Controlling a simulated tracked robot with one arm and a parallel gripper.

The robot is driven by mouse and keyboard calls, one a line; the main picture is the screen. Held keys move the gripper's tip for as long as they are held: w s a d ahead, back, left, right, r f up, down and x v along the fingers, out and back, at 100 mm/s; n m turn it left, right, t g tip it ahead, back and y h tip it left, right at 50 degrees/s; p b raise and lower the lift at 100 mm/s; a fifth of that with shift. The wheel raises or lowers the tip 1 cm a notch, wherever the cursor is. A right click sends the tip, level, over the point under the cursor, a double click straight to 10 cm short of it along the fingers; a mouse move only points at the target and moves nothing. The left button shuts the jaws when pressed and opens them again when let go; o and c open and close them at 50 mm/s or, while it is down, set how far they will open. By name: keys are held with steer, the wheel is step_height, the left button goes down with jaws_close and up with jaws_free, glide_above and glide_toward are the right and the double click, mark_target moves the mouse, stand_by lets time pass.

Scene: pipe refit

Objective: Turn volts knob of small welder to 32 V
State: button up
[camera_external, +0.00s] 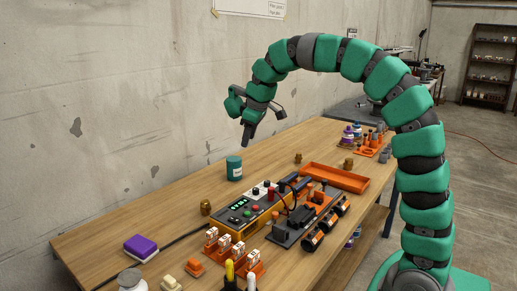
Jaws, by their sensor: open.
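The small welder (238,224) looks like the yellow-orange box with a dark sloped panel on the wooden bench. Its panel has a green lit display (238,204) and several small knobs and buttons in red, green and white. Which one is the volts knob, and its setting, is too small to tell. My gripper (247,141) is open and empty, pointing down. It hangs well above the bench, above and behind the welder, apart from everything.
A teal canister (234,168) stands below my gripper. A brass fitting (205,208) stands left of the welder. A dark rack with cylinders (318,222) and an orange tray (334,178) lie to the right. A purple-topped block (140,246) is at the left. The wall rises behind the bench.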

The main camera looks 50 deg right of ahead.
mark_target(255, 188)
steer(key=f+g, duration=0.1)
steer(key=f, duration=0.5)
steer(key=d+f+g+p, duration=0.1)
steer(key=f, duration=0.5)
steer(key=s+d+f+n+g+p, duration=0.1)
steer(key=f, duration=0.5)
steer(key=shift+f+g, duration=0.3)
steer(key=shift+f, duration=0.05)
jaws_close()
